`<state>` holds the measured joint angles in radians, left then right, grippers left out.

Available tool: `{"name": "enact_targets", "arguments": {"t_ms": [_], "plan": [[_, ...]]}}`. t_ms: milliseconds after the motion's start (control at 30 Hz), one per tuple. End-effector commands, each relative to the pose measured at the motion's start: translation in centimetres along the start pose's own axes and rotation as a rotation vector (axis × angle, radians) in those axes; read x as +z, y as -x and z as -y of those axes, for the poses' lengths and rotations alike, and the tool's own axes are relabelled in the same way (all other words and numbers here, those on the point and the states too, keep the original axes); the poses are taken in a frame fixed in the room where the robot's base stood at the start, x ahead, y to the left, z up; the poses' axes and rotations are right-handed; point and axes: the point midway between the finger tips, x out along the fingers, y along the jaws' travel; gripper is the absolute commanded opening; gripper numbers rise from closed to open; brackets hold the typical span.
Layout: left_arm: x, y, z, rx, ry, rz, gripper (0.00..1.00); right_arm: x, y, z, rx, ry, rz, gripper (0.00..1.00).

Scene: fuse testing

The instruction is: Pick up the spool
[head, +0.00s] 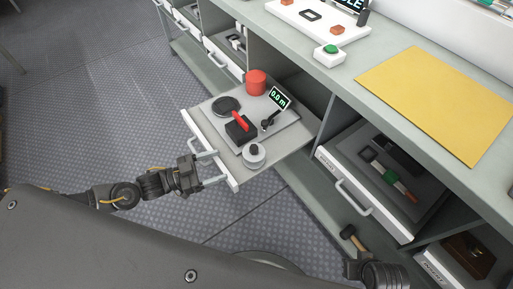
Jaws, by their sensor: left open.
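A pulled-out drawer (223,168) holds a grey plate with several items. A small grey round piece with a knob (254,155) sits at the near corner; I cannot tell for sure which of the two is the spool. My left gripper (212,168) is open at the drawer's front, around or beside its handle, with no item between its fingers. It is apart from both round pieces. My right arm (383,275) shows at the bottom right; its fingers are not clear.
The drawer also holds a dark disc (226,105), a black block with a red lever (241,127) and a small display (279,98). The worktop (350,80) overhangs at the right, bearing a yellow sheet (437,104) and a green button (328,51). Another open drawer (345,188) lies right.

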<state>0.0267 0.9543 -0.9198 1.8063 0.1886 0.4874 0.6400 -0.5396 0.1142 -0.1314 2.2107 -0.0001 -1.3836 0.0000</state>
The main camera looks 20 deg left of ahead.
Motion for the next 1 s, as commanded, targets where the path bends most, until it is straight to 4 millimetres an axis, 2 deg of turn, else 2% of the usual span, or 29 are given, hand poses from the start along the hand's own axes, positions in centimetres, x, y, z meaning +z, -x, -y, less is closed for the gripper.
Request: {"name": "enact_targets", "arguments": {"t_ms": [133, 400, 733, 900, 1000], "plan": [[-0.1, -0.9, 0.1, -0.001, -0.001, -0.002, 0.72, 0.0, 0.0, 0.0, 0.000, 0.000, 0.000, 0.36], [-0.1, -4.9, 0.1, -0.001, -0.001, -0.002, 0.72, 0.0, 0.1, 0.0, 0.000, 0.000, -0.001, 0.36], [-0.4, -6.4, 0.0, 0.000, -0.002, -0.001, 0.72, -0.1, 0.2, 0.0, 0.000, 0.000, -0.001, 0.36], [-1.2, -8.9, -0.1, 0.000, -0.003, -0.003, 0.72, 0.0, 0.0, 0.0, 0.000, 0.000, -0.003, 0.36], [-1.0, -10.1, -0.1, -0.001, -0.001, -0.001, 0.72, 0.2, -0.4, 0.0, 0.000, 0.000, 0.004, 0.36]]}}
